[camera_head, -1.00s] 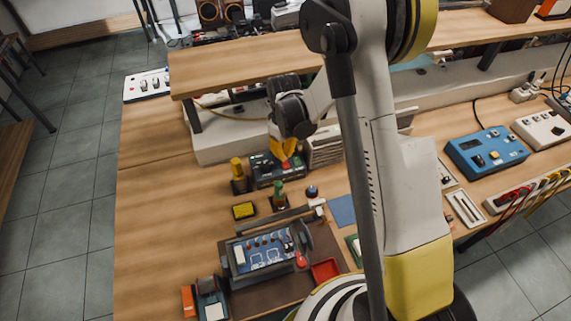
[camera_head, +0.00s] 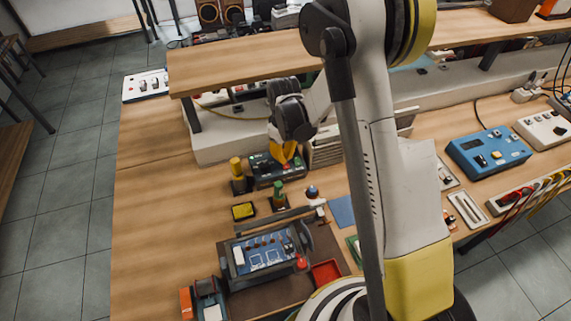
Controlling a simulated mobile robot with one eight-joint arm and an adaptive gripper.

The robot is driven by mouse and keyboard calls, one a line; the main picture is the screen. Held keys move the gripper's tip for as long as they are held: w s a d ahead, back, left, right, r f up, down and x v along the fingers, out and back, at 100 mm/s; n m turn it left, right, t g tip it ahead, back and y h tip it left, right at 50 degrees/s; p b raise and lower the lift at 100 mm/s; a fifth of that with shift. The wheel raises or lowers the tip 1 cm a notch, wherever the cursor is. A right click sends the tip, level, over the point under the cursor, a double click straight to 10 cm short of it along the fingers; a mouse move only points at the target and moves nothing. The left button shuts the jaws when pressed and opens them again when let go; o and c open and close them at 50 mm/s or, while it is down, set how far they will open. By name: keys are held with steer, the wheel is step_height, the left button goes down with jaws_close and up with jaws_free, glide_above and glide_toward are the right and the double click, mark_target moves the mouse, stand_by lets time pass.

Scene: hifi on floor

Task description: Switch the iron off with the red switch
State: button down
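A small dark box with a greenish front panel (camera_head: 265,171), which looks like the iron's station, stands on the bench below the raised shelf. My gripper (camera_head: 284,156) has yellow fingers pointing down at the right part of this box, very close to it or touching; I cannot tell which. The fingers overlap in this view, so their opening is unclear. No iron can be clearly made out near the box.
A yellow-topped bottle (camera_head: 236,168), a green-topped bottle (camera_head: 279,196) and a yellow sponge (camera_head: 243,211) stand near the box. A circuit board in a holder (camera_head: 262,252) and a red tray (camera_head: 326,273) lie in front. The wooden shelf (camera_head: 235,62) overhangs behind. The bench's left is clear.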

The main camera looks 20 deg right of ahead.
steer(key=shift+f+b, duration=0.45)
steer(key=shift+f, duration=0.15)
steer(key=shift+r, duration=0.1)
steer(key=shift+r+p, duration=1.95)
steer(key=shift+r, duration=1.55)
